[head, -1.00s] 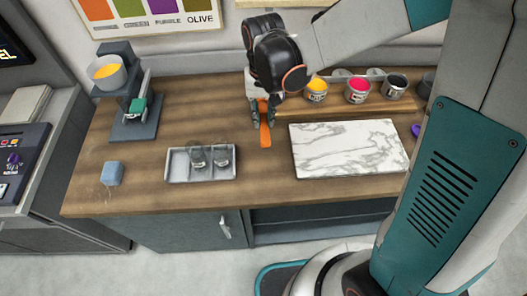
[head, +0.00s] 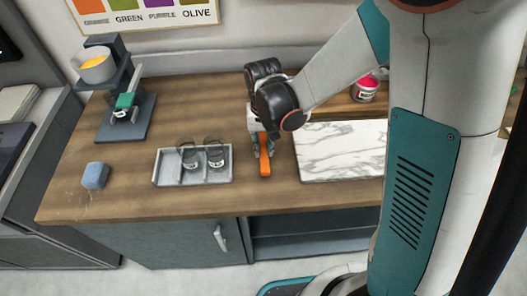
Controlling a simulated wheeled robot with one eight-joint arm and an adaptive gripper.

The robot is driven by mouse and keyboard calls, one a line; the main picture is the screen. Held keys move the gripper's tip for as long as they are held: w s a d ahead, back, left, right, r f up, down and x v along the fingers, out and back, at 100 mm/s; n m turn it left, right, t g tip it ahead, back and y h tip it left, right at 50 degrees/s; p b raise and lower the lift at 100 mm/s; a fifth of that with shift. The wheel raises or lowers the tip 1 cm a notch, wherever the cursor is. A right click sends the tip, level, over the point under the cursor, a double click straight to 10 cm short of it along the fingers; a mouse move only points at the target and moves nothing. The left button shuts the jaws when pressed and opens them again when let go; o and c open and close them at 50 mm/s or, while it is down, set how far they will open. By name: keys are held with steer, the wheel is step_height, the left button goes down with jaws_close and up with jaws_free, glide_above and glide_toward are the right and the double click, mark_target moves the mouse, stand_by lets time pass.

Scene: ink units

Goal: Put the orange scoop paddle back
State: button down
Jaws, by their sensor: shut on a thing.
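The orange scoop paddle (head: 265,160) hangs down from my gripper (head: 263,143), between the grey tray and the white marble slab. My gripper is shut on the paddle's upper part, and its fingers hide that end. I cannot tell whether the paddle's lower end touches the wooden counter. A pink ink pot (head: 364,89) stands on the wooden riser (head: 340,106) at the back; my arm hides the rest of that row.
The grey tray (head: 218,179) with two glass jars lies left of the paddle, and the marble slab (head: 340,165) lies right. A blue block (head: 95,175) and a grey stand (head: 137,122) with a cup of yellow ink are further left. The counter's back middle is clear.

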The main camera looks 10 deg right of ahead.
mark_target(264, 149)
steer(key=shift+f+b, duration=0.3)
steer(key=shift+f, duration=0.65)
steer(key=shift+r, duration=0.1)
steer(key=c, duration=1.4)
jaws_free()
steer(key=shift+c, duration=0.2)
step_height(264, 149, up, 12)
steer(key=p, duration=0.3)
steer(key=shift+w, duration=0.15)
